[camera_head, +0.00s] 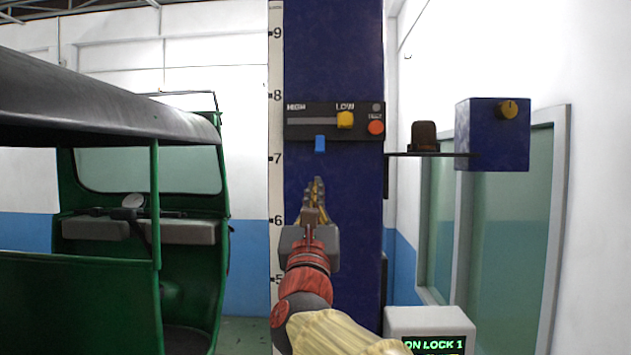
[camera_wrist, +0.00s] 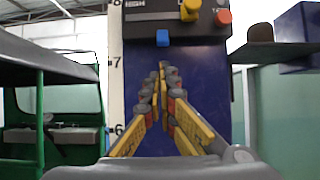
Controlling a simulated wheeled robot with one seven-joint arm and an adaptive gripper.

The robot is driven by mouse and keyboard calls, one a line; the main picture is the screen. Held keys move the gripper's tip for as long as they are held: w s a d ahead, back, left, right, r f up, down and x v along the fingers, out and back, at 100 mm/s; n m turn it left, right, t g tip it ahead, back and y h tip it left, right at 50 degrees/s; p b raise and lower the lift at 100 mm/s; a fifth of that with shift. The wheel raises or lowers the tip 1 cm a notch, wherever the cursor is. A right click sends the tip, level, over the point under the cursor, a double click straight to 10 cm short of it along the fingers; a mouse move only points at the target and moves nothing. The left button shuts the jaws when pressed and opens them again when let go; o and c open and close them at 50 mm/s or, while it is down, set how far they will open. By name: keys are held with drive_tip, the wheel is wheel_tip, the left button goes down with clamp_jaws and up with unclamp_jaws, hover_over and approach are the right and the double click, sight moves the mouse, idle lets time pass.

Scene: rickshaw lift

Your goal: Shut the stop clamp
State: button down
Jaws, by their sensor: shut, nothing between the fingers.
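A dark panel (camera_head: 300,132) on the blue column (camera_head: 330,50) carries a yellow slider knob (camera_head: 345,120) at the LOW end of its slot and an orange-red button (camera_head: 376,127). A small blue tab (camera_head: 320,143) hangs from the panel's lower edge; it also shows in the wrist view (camera_wrist: 162,38). No part is labelled as the stop clamp, and I cannot tell which one it is. My gripper (camera_head: 317,183) is shut and empty, pointing up at the column below the blue tab. In the wrist view its fingertips (camera_wrist: 161,67) meet below the tab, apart from it.
A green rickshaw (camera_head: 155,210) stands at left. A number scale (camera_head: 275,120) runs along the column's left edge. At right, a shelf (camera_head: 440,154) bears a brown object (camera_head: 424,137) beside a blue box (camera_head: 480,140) with a yellow knob. A display reads "ON LOCK 1" (camera_head: 435,345).

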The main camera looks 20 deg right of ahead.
sight(320, 144)
drive_tip(key=p+x, duration=0.2)
drive_tip(key=x, duration=0.7)
drive_tip(key=shift+p, duration=0.4)
drive_tip(key=shift+r, duration=0.1)
